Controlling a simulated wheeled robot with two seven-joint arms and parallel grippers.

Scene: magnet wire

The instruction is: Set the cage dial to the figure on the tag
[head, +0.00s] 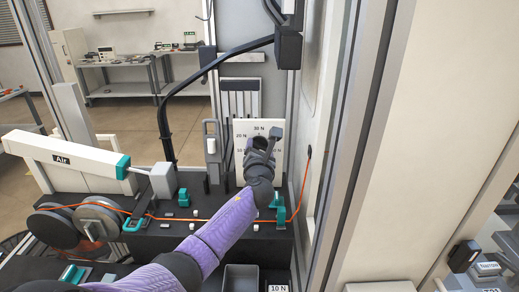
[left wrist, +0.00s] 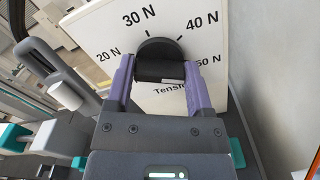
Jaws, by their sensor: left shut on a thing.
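The cage dial is a black round knob (left wrist: 158,50) on a white panel (left wrist: 95,35) marked 20 N, 30 N, 40 N and 50 N in the left wrist view. In the head view the panel (head: 239,127) stands upright at the back, its lower scale partly hidden by my arm. My left gripper (left wrist: 157,76) is shut on the knob, one purple finger on each side. It also shows in the head view (head: 261,150). I cannot tell which figure the knob points to. A white tag (head: 278,288) reading 10 N lies at the bottom edge. My right gripper is out of view.
Orange wire (head: 190,219) runs from spools (head: 100,215) at the left across the dark bench and up the right wall. A grey bin (head: 241,275) sits in front. A metal post closes the right side.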

